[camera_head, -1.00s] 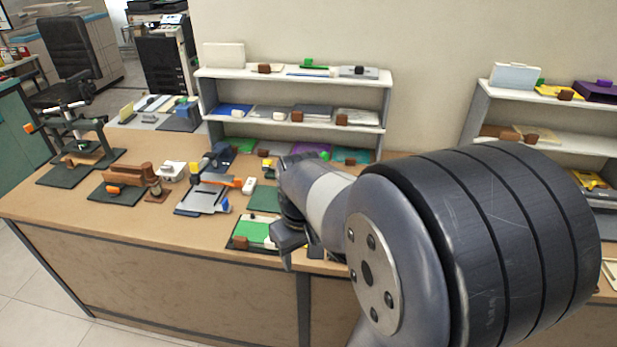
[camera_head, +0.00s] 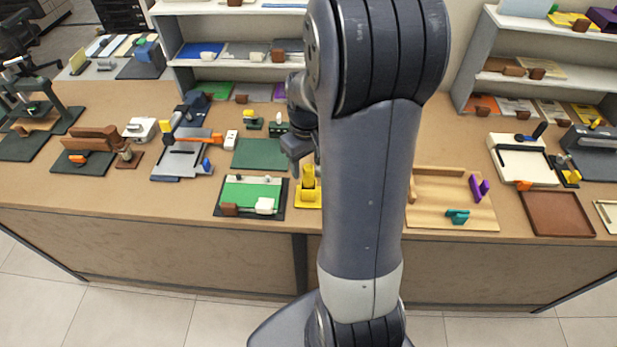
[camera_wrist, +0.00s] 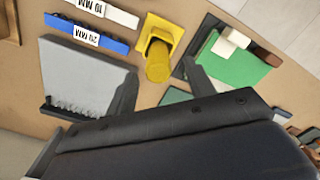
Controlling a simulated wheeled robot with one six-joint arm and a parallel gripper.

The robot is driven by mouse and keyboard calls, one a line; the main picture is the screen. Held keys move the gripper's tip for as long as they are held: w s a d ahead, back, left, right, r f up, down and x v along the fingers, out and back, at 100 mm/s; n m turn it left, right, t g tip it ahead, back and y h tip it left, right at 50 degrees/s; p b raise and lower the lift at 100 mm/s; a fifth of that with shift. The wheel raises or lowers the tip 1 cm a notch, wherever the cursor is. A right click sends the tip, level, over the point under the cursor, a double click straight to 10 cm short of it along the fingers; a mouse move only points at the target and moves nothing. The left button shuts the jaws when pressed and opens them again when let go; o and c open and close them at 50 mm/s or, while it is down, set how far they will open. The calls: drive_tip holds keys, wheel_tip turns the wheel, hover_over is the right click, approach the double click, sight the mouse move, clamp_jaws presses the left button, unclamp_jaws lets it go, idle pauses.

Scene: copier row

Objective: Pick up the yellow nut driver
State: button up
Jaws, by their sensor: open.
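A yellow upright piece with a thick rounded handle stands on a yellow base (camera_wrist: 157,62). I take it for the yellow nut driver in its stand, though no shaft shows. In the head view it (camera_head: 308,185) is on the counter beside my arm, partly hidden by it. My gripper (camera_wrist: 160,86) is open and empty. In the wrist view its two dark fingers point toward the yellow piece, which lies beyond and between the fingertips, not touching them. In the head view my gripper (camera_head: 299,148) hangs above and just behind the yellow piece.
A green board (camera_head: 250,192) in a dark tray lies close left of the yellow piece. A grey plate (camera_wrist: 80,75) and blue and white labelled blocks (camera_wrist: 88,34) lie on its other side. A wooden tray (camera_head: 450,215) stands right of my arm. Shelves (camera_head: 235,75) rise behind.

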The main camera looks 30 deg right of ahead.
sight(308, 175)
drive_tip(key=shift+s+f+p, duration=0.2)
drive_tip(key=shift+f+p, duration=0.1)
drive_tip(key=shift+f, duration=2)
drive_tip(key=shift+c, duration=0.4)
drive_tip(key=c, duration=1)
wheel_tip(308, 175, up, 10)
drive_tip(key=shift+r+b, duration=0.1)
drive_tip(key=shift+b, duration=0.2)
